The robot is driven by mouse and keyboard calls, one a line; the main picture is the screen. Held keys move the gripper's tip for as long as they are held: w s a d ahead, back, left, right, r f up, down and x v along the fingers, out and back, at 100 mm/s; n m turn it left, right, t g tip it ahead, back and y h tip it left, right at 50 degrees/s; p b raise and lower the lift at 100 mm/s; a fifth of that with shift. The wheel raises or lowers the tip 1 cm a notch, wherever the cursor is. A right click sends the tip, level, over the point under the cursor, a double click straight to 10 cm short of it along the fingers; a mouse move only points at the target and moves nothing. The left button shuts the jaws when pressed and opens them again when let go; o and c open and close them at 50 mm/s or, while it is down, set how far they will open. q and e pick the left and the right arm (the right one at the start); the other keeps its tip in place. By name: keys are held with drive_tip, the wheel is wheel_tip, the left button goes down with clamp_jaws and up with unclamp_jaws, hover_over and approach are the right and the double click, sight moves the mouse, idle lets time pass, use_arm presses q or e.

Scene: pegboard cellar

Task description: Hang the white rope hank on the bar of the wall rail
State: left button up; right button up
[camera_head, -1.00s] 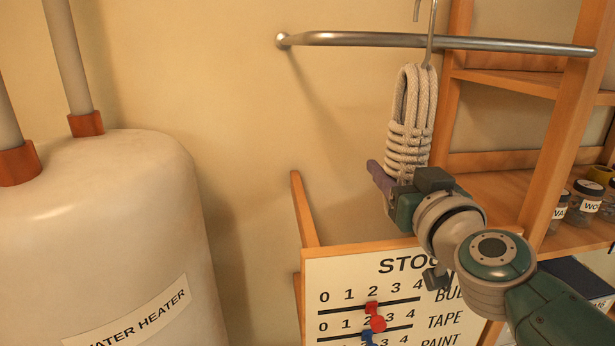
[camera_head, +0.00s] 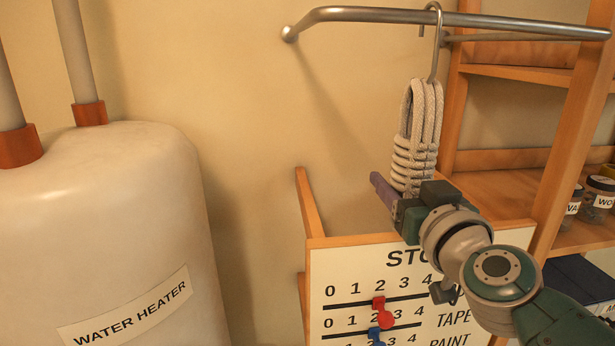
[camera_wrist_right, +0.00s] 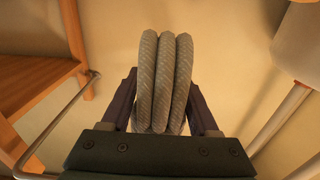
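The white rope hank (camera_head: 416,135) hangs upright below a metal hook (camera_head: 434,60) in the head view. The hook's curved top stands just over the bar of the wall rail (camera_head: 360,14), its tip on the left side; its weight appears not let go, as my right gripper (camera_head: 392,196) holds the hank's lower end. In the right wrist view the rope loops (camera_wrist_right: 165,85) sit between the two dark fingers, which close on both sides. Whether the hook touches the bar cannot be told. My left gripper is out of view.
A water heater (camera_head: 110,220) with pipes stands at the left. A stock board (camera_head: 345,265) with sliding pegs is below the hank. Wooden shelves (camera_head: 500,190) with jars (camera_head: 600,195) stand close at the right. The wall left of the hank is clear.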

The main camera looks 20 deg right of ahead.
drive_tip(key=o, duration=0.3)
